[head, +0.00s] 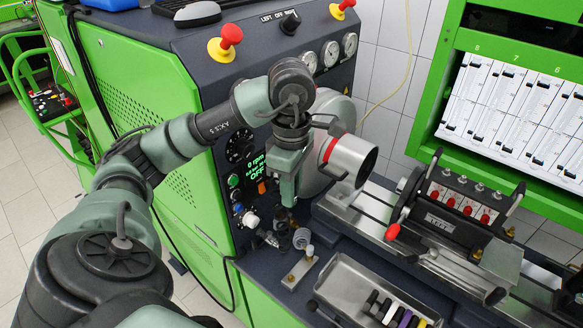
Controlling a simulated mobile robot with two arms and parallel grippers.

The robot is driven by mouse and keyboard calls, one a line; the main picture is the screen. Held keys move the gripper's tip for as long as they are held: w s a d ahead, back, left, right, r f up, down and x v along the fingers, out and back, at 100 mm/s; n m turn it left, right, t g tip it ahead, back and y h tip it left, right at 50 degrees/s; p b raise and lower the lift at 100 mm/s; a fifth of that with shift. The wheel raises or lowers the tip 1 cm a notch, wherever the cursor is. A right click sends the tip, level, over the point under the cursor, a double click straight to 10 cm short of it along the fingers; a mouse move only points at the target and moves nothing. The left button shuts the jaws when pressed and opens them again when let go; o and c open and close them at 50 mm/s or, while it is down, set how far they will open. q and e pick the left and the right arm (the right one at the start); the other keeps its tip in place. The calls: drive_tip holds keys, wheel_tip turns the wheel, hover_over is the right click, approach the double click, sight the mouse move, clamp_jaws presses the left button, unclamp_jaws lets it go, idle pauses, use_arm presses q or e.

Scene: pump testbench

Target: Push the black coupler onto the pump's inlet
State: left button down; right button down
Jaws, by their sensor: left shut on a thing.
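My left gripper (288,198) points down in front of the control panel, its fingers shut on a small dark piece. The piece is mostly hidden by the fingers and too small to make out fully; I take it for the black coupler. The pump (455,207), a dark block with a row of red-and-white parts, sits on the bench bed to the right, well apart from the gripper. I cannot make out which port is its inlet. My right gripper is not in view.
A metal tray (345,285) with several black, white, purple and yellow pieces lies at the front. A grey ring (301,238) and a small fitting on a metal plate (298,270) are just below my gripper.

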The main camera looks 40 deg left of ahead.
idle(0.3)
use_arm(q)
drive_tip(key=shift+w+d, duration=0.1)
drive_tip(key=shift+d, duration=0.25)
drive_tip(key=w+d+b, duration=0.1)
drive_tip(key=w+d, duration=0.2)
drive_tip(key=d, duration=0.9)
drive_tip(key=w+d+b, duration=0.1)
drive_tip(key=w+d, duration=0.2)
drive_tip(key=d, duration=0.9)
drive_tip(key=w+d+b, duration=0.1)
drive_tip(key=w+d, duration=0.3)
drive_tip(key=d, duration=0.9)
